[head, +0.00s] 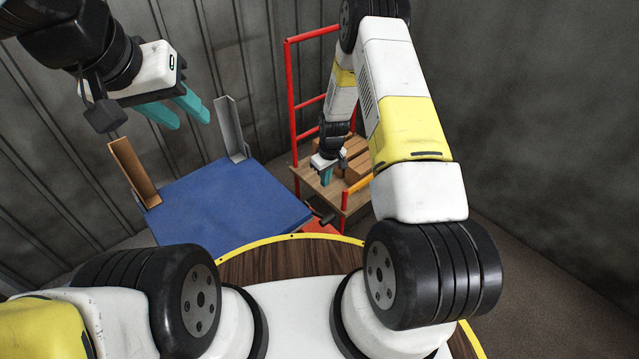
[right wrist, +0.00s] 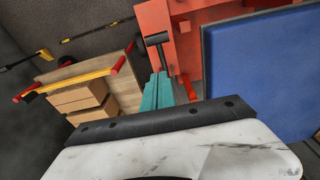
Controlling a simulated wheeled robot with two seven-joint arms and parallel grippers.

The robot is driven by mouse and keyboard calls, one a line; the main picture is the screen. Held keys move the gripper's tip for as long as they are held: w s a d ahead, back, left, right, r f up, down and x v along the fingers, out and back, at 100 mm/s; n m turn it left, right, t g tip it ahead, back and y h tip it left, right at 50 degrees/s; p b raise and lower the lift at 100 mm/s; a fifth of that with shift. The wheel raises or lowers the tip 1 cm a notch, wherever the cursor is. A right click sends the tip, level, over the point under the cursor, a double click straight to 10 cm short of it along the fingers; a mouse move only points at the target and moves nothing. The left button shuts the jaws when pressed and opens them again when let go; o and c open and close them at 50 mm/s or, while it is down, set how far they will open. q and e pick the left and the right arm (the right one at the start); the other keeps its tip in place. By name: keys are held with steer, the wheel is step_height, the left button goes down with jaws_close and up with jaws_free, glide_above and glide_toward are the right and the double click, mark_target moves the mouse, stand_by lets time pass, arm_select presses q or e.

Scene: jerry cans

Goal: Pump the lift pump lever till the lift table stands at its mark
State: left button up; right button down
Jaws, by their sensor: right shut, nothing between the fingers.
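The lift table shows as a blue platform (head: 228,202) in the head view, left of centre; its edge is at the right of the right wrist view (right wrist: 262,75). Orange metal (right wrist: 180,55) lies beside it. A dark T-shaped handle on a grey shaft, apparently the pump lever (right wrist: 157,39), stands just beyond my right fingertips; its dark grip (head: 322,214) shows in the head view. My right gripper (head: 326,177) is shut and empty beside it; contact cannot be told. My left gripper (head: 191,123) is open and empty, raised at upper left. I cannot make out the mark.
A red-framed cart (head: 290,95) with a wooden deck and brown boxes (right wrist: 80,97) stands behind my right gripper. A yellow bar with red ends (right wrist: 78,84) crosses its near side. A brown post (head: 133,172) and a grey post (head: 230,130) rise by the blue platform.

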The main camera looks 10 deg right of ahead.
steer(key=shift+s+f, duration=0.15)
steer(key=shift+f, duration=1.2)
glide_above(325, 217)
steer(key=w, duration=0.1)
steer(key=f, duration=1)
steer(key=shift+a, duration=0.4)
steer(key=shift+s+d+f, duration=0.15)
steer(key=shift+s+f, duration=0.1)
steer(key=shift+f, duration=0.35)
steer(key=shift+s+d+f, duration=0.15)
steer(key=shift+s+f, duration=0.05)
steer(key=shift+f, duration=0.35)
steer(key=shift+s+d+f, duration=0.15)
steer(key=shift+s+f, duration=0.05)
steer(key=shift+f, duration=0.45)
